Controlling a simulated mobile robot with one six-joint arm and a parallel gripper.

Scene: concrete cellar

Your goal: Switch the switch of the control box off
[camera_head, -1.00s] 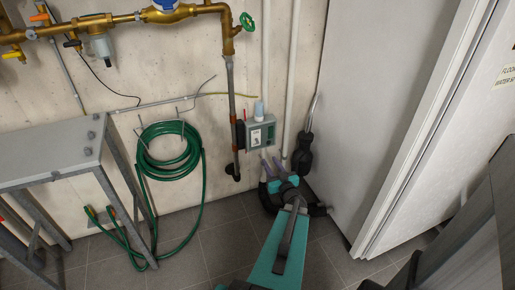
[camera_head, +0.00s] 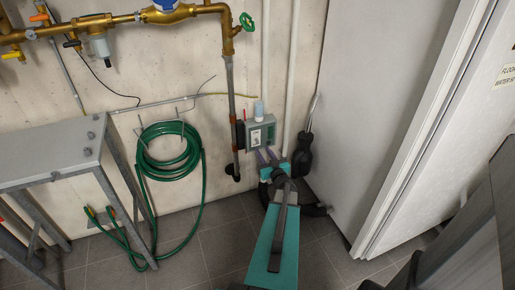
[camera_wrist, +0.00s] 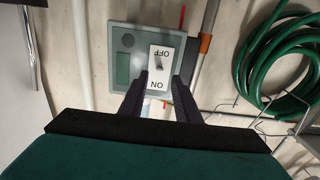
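The control box (camera_head: 260,134) is a small grey box on the concrete wall. It also shows in the wrist view (camera_wrist: 124,40), upside down, with a dark round spot and a greenish panel. Its white rocker switch (camera_wrist: 160,62) bears the words OFF at the picture's top end and ON at the lower end. I cannot tell which end is pressed in. My gripper (camera_wrist: 160,76) is open and empty, with its two dark fingers on either side of the switch's lower part in that view. In the head view my gripper (camera_head: 266,153) is just below the box; contact cannot be told.
A green hose (camera_head: 168,150) hangs on the wall to the left, beside a grey metal table (camera_head: 50,150). Brass pipework (camera_head: 120,22) runs above. A vertical pipe (camera_head: 232,110) stands just left of the box. A large white cabinet (camera_head: 385,110) stands close on the right.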

